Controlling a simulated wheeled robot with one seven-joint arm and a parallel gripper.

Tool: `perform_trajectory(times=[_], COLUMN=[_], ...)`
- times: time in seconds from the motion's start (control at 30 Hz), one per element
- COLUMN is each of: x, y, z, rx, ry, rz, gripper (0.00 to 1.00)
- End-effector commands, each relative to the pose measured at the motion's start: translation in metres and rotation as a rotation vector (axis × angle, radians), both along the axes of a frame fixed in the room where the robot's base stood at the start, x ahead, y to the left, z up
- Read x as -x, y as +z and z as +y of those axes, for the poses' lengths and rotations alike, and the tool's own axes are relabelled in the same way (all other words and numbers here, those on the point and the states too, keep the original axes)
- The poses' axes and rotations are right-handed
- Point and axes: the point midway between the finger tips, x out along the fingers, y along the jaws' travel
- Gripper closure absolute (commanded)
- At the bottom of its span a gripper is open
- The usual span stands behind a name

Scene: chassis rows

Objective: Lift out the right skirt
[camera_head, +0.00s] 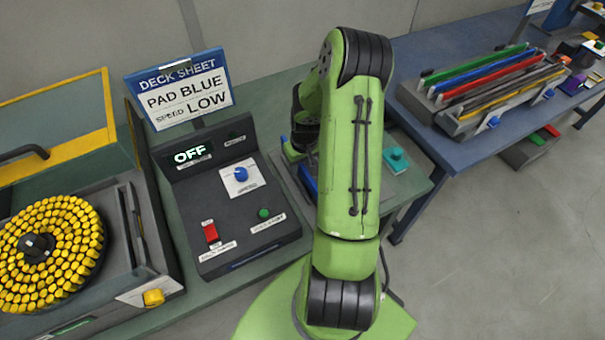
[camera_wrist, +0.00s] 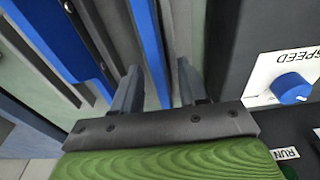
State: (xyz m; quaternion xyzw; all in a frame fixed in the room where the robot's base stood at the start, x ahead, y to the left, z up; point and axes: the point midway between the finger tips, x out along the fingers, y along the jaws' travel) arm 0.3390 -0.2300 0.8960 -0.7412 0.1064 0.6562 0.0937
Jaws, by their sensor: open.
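In the wrist view my gripper (camera_wrist: 159,70) is open, its two dark fingers apart. A narrow blue strip (camera_wrist: 149,38), which may be a skirt, runs between the fingers in the picture. I cannot tell whether either finger touches it. A wider blue piece (camera_wrist: 50,38) lies to the left, beyond a dark grey bar. In the head view my green arm hides the gripper's fingertips and most of this fixture; a bit of blue (camera_head: 308,181) shows at the arm's left edge. I cannot tell for certain which piece is the right skirt.
A control box (camera_head: 235,210) reading OFF stands left of my arm, its blue dial (camera_wrist: 291,88) close to the gripper. A sign (camera_head: 180,92) reads PAD BLUE, SPEED LOW. A yellow-studded disc (camera_head: 75,215) is far left. A rack of coloured bars (camera_head: 490,90) is at right.

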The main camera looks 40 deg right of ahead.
Motion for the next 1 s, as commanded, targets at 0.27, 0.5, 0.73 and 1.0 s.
perform_trajectory(times=[0.27, 0.5, 0.73, 1.0], x=[-0.003, -0.003, -0.003, -0.003], y=[-0.027, -0.026, -0.026, -0.026], z=[-0.001, -0.001, -0.001, -0.001], rx=[0.001, 0.001, 0.001, 0.001], ry=[-0.001, -0.001, -0.001, -0.001], rz=[-0.001, 0.000, 0.000, -0.002], gripper=[0.57, 0.77, 1.00, 1.00])
